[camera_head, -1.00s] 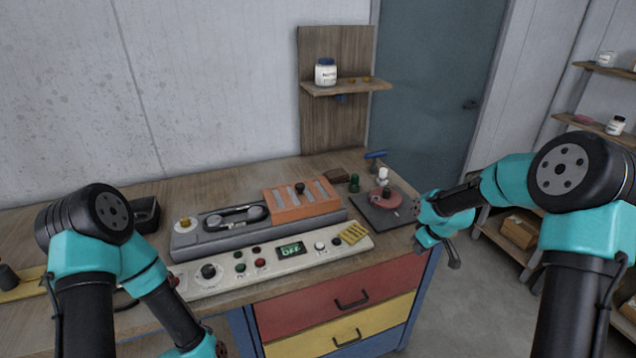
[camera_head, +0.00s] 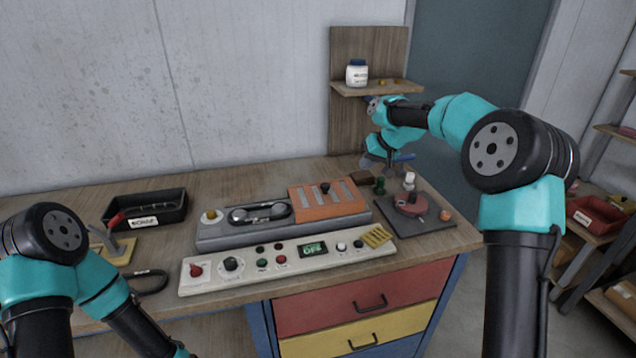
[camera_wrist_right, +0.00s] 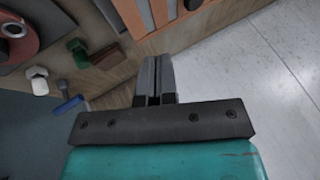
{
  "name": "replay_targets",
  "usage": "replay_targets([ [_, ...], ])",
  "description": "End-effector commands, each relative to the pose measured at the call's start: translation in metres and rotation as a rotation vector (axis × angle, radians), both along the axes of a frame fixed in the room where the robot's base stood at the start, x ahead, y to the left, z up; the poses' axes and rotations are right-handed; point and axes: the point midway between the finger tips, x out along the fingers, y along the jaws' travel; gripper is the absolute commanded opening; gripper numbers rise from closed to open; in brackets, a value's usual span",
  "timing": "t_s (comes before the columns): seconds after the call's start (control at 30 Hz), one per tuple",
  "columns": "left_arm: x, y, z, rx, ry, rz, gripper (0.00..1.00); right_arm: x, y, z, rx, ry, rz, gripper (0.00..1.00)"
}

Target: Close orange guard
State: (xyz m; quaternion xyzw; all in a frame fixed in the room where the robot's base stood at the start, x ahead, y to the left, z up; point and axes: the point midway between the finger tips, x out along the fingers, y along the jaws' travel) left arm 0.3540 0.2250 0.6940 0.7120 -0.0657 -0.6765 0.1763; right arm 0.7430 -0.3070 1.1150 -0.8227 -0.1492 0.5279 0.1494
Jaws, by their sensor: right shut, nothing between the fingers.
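The orange guard (camera_head: 310,208) is a slotted orange cover with a black knob (camera_head: 325,187). It lies over the right part of the long grey machine (camera_head: 240,233); the machine's left part, with a dark belt-like loop (camera_head: 260,212), is uncovered. Part of the guard also shows at the top of the right wrist view (camera_wrist_right: 144,15). My right gripper (camera_head: 378,163) is above the back of the bench, behind and right of the guard and apart from it. In the right wrist view its fingers (camera_wrist_right: 155,78) are together and empty. My left gripper is out of view.
A control panel (camera_head: 205,284) reading OFF runs along the front. Right of the guard is a dark plate (camera_head: 432,232) with a red round part (camera_head: 411,205). Green and white knobs stand near my right gripper. A shelf (camera_head: 400,88) with a jar is behind. A black bin (camera_head: 170,208) stands left.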

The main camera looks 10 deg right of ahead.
Motion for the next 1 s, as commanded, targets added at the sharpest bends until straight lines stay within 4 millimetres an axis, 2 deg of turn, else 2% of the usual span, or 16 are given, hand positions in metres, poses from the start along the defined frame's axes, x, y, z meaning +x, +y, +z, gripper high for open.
replay_targets([
  [0.47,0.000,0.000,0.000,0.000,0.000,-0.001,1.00,0.003,0.003,-0.006,0.001,0.002,0.000,0.00],
  [0.67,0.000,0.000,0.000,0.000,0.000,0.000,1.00,0.012,0.013,-0.026,0.001,0.003,0.001,0.00],
  [1.0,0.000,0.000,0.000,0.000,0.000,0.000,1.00,0.035,0.037,-0.073,0.002,0.004,0.002,0.00],
])
